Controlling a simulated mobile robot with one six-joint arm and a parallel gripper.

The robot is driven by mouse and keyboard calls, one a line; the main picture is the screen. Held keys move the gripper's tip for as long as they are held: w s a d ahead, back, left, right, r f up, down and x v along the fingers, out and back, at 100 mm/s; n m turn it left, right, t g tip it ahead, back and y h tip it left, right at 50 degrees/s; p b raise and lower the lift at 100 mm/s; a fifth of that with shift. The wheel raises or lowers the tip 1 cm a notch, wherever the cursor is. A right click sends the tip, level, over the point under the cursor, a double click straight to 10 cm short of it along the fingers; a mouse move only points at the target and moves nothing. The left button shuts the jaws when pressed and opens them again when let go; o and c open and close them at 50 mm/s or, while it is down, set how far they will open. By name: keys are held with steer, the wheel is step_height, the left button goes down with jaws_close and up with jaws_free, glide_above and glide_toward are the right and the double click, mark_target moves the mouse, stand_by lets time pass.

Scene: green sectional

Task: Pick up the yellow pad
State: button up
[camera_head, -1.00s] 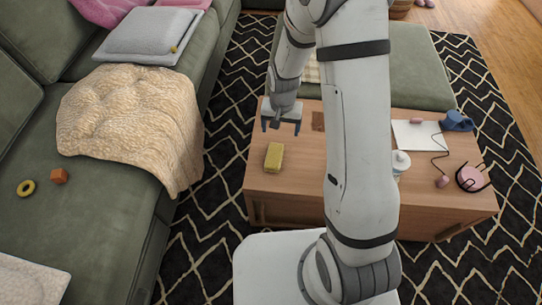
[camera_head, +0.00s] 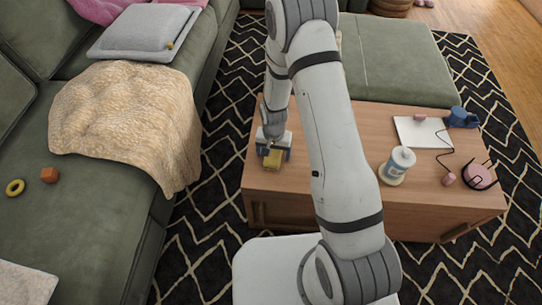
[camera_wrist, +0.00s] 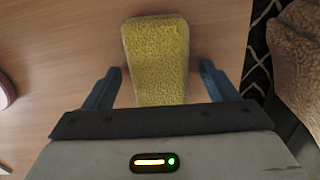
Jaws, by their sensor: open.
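The yellow pad (camera_head: 273,160) lies on the left end of the wooden coffee table (camera_head: 283,184). It is a rough-textured block, and it also shows in the wrist view (camera_wrist: 156,55). My gripper (camera_head: 272,153) is above the pad, partly covering it in the head view. In the wrist view my gripper (camera_wrist: 162,80) is open, with one blue finger on each side of the pad and a gap to it on both sides. The near end of the pad is hidden behind the gripper body.
A green sofa (camera_head: 95,220) with a beige blanket (camera_head: 125,118) stands left, across a dark rug (camera_head: 205,235).

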mark_target(273, 152)
steer(key=shift+c, duration=0.6)
steer(key=c, duration=0.9)
steer(key=shift+c, duration=0.2)
step_height(273, 152, up, 10)
steer(key=shift+p, duration=1.15)
